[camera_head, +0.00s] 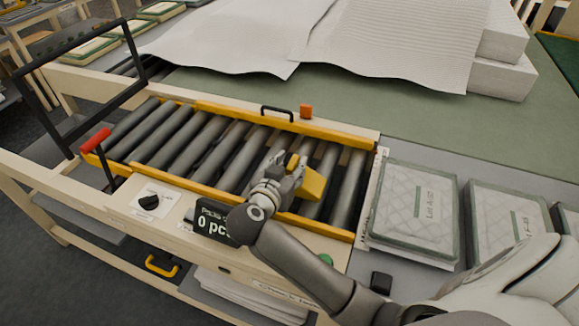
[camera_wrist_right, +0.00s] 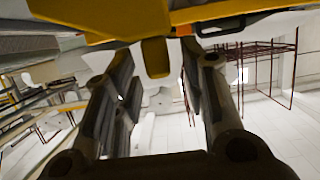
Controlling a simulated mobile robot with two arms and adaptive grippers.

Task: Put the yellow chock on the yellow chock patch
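The yellow chock (camera_head: 313,184) is a wedge-like block over the rollers, near the front yellow rail of the roller conveyor. My right gripper (camera_head: 284,170) is right beside it, above the rollers, and partly covers it. In the right wrist view a yellow piece (camera_wrist_right: 155,57) shows between the two fingers, with a gap on each side, so the gripper (camera_wrist_right: 155,90) looks open around it. I cannot tell whether the chock touches the rollers. No yellow chock patch can be made out for sure. My left gripper is not in view.
The conveyor (camera_head: 240,112) has yellow rails and a black handle (camera_head: 277,110) at the back, near an orange block (camera_head: 306,111). A counter display (camera_head: 213,220) and a black knob (camera_head: 149,202) are in front. Packed pads (camera_head: 415,205) lie right; white wadding sheets (camera_head: 390,40) lie behind.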

